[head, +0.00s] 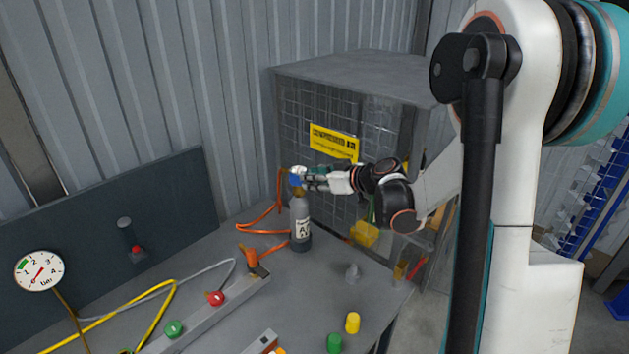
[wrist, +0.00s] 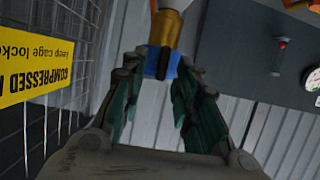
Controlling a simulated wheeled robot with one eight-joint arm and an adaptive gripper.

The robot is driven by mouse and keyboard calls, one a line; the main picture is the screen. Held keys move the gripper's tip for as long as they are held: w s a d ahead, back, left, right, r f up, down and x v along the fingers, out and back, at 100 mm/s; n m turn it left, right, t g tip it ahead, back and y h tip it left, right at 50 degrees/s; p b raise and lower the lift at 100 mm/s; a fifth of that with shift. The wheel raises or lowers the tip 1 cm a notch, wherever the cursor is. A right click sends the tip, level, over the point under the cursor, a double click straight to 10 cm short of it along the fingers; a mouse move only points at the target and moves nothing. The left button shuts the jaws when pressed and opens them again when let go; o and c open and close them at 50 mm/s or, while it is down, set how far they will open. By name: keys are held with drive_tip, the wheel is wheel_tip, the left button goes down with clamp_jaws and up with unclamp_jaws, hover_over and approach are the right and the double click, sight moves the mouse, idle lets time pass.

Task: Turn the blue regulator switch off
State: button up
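The blue regulator switch (head: 295,180) sits on the brass regulator on top of a grey gas cylinder (head: 300,222), which stands upright on the bench. My gripper (head: 309,180) reaches it from the right. In the wrist view, the blue switch (wrist: 163,62) lies between the tips of my gripper (wrist: 161,72), in front of the brass body (wrist: 165,27). The fingers are apart, with a small gap visible on each side of the switch. I cannot tell how deep it sits between them.
A mesh cage (head: 350,85) with a yellow sign (head: 334,142) stands behind the cylinder. An orange hose (head: 262,230) loops left of it.

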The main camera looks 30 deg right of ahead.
clamp_jaws()
drive_tip(key=shift+w+y, duration=0.1)
drive_tip(key=shift+y, duration=0.2)
drive_tip(key=m+y+b, duration=0.2)
drive_tip(key=m, duration=0.2)
drive_tip(key=d+f+m+y+b, duration=0.1)
drive_tip(key=m+y+b, duration=0.1)
drive_tip(key=m, duration=0.3)
drive_tip(key=f+m+y+b, duration=0.1)
drive_tip(key=m+y+b, duration=0.2)
drive_tip(key=m, duration=0.1)
drive_tip(key=shift+w+d, duration=0.35)
drive_tip(key=shift+d, duration=0.05)
idle(0.4)
drive_tip(key=shift+m, duration=0.3)
